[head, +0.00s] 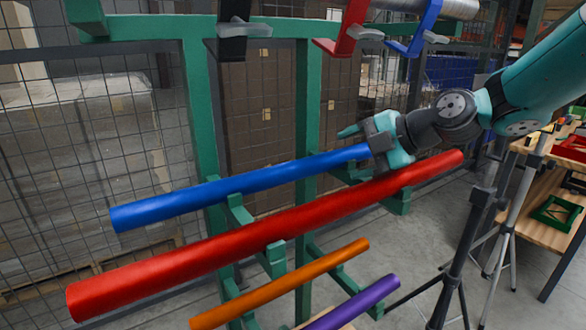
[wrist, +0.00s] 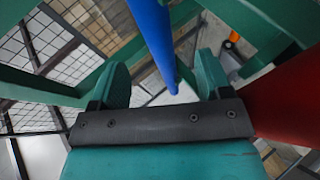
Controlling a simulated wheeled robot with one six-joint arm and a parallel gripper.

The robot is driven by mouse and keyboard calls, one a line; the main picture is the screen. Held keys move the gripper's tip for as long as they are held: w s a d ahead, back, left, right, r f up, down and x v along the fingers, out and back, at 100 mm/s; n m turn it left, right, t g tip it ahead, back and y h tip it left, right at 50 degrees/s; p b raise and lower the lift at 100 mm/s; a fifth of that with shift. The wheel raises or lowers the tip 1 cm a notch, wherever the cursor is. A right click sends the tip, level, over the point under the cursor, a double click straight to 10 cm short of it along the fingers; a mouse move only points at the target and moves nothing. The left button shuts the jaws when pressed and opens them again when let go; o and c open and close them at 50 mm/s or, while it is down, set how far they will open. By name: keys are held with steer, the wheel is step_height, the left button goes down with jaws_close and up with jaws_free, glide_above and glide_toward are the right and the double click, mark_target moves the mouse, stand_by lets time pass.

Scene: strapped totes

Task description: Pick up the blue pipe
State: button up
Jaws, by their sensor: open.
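The blue pipe (head: 240,185) lies across the green rack's arms in the head view, slanting up to the right. My gripper (head: 364,148) is at its right end and hides that end. In the wrist view, the blue pipe (wrist: 152,32) runs down from the top edge into the gap between the two fingers of my open gripper (wrist: 161,78). It appears closer to the right finger. I cannot tell whether either finger touches it.
A thick red pipe (head: 215,252) lies just in front and below, close to my gripper; it shows at right in the wrist view (wrist: 290,95). Orange (head: 285,284) and purple (head: 355,304) pipes lie lower. Green rack posts (head: 203,110) stand behind. Tripods (head: 470,240) stand at right.

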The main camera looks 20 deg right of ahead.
mark_target(322, 161)
steer(key=x, duration=0.2)
steer(key=shift+w+a+f, duration=0.2)
steer(key=shift+w+a, duration=0.05)
steer(key=shift+a, duration=0.05)
steer(key=x, duration=0.1)
steer(key=p+x, duration=0.1)
steer(key=x, duration=0.2)
steer(key=shift+a+r+p, duration=0.25)
steer(key=shift+a+p, duration=0.1)
steer(key=shift+a, duration=0.05)
steer(key=shift+w+a+f, duration=0.2)
steer(key=shift+w+f, duration=0.1)
steer(key=c, duration=1.1)
steer(key=shift+r, duration=0.1)
steer(key=shift+c, duration=1)
